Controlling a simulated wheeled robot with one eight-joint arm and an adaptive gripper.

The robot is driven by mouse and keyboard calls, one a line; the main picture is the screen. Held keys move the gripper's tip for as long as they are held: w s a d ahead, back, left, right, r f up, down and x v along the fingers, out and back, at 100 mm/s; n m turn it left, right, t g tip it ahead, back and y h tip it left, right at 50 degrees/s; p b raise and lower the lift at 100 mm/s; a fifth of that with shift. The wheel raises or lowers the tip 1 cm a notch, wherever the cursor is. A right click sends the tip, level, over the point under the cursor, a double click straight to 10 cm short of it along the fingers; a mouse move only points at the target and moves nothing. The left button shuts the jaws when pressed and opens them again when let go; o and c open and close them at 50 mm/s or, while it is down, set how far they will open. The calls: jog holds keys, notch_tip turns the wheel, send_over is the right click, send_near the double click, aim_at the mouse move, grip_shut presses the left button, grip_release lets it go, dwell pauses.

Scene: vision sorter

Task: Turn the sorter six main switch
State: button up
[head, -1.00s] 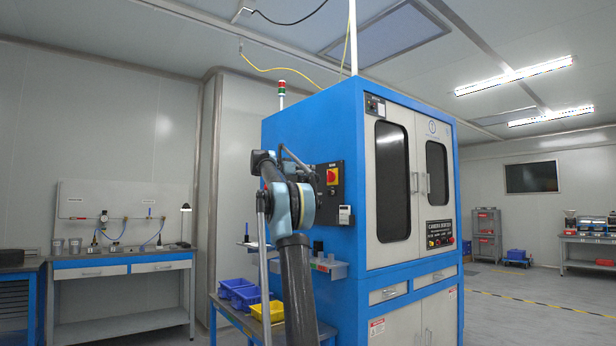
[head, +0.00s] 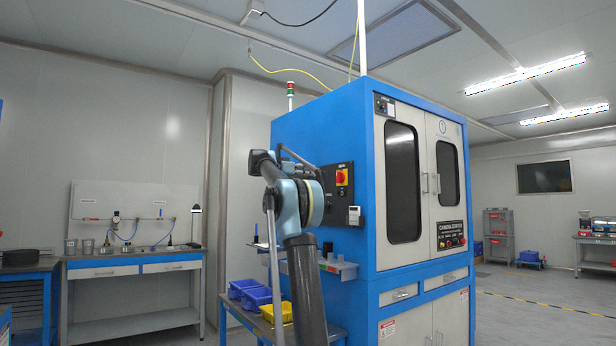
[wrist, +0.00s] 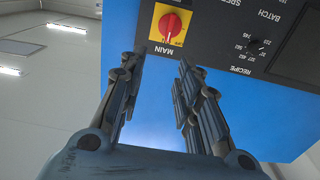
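The main switch is a red rotary knob on a yellow plate (wrist: 170,27), labelled MAIN, on a black panel on the blue side of the sorter cabinet (head: 300,125). In the head view the switch (head: 341,177) shows just right of my arm. In the wrist view my gripper (wrist: 160,62) is open and empty. Its fingers are spread apart, with blue cabinet side showing between them. The knob lies beyond the fingertips, between their lines, and looks apart from them. In the head view my gripper is hidden behind my arm.
The black panel also carries a RECIPE dial (wrist: 256,48) and a grey screen edge. Below the switch a shelf (head: 340,267) juts from the cabinet side. Blue and yellow bins (head: 277,312) stand on a low table. A workbench (head: 130,267) stands at left.

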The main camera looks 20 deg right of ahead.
jog(key=shift+v, duration=0.9)
jog(key=v, duration=1.2)
